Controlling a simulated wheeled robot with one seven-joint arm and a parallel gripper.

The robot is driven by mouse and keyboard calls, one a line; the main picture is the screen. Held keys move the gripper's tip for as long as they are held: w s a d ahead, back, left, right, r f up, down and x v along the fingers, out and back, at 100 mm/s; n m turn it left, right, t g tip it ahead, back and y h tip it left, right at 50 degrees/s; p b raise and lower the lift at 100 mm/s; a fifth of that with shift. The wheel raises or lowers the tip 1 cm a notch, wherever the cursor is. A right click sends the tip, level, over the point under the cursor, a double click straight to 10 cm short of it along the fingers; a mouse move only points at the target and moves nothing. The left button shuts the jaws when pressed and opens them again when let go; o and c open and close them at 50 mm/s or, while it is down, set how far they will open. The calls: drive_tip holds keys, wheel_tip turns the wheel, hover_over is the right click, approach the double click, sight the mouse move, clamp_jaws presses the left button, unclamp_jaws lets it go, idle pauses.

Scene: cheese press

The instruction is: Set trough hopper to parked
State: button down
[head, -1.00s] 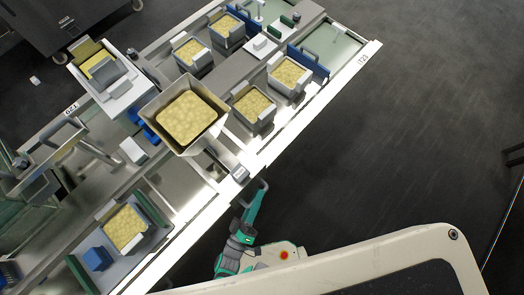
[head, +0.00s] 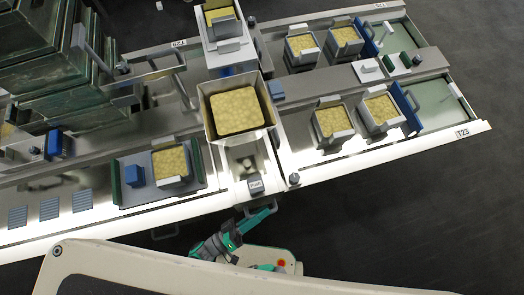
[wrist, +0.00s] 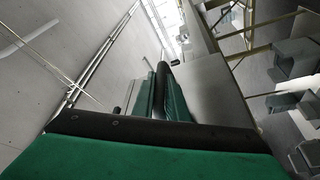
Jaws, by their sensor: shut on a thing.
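The trough hopper (head: 238,110) is a wide, flared grey bin filled with pale yellow curd, standing over the middle of the bench in the head view. A pale narrow section with a small label (head: 256,186) runs from under it to the bench's near edge. My gripper (head: 266,209) is at that near edge, below the label, at a dark grey handle (head: 250,216). In the wrist view the green fingers (wrist: 160,92) are shut around a dark bar (wrist: 161,80). Where the bar joins the bench is hidden.
A tray with a curd mould and blue block (head: 134,175) lies left of the hopper. Several curd moulds (head: 333,121) stand to the right. Dark green stacked blocks (head: 45,60) rise at the far left. Dark floor (head: 420,215) in front of the bench is clear.

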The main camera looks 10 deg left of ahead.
drive_tip(key=shift+a, duration=0.4)
drive_tip(key=c, duration=1.8)
unclamp_jaws()
drive_tip(key=shift+o, duration=0.2)
drive_tip(key=shift+d, duration=0.1)
drive_tip(key=shift+w, duration=0.15)
drive_tip(key=shift+d, duration=0.15)
drive_tip(key=shift+s, duration=0.2)
drive_tip(key=v, duration=1)
drive_tip(key=shift+s+a, duration=0.25)
drive_tip(key=shift+a, duration=0.05)
drive_tip(key=shift+f, duration=0.1)
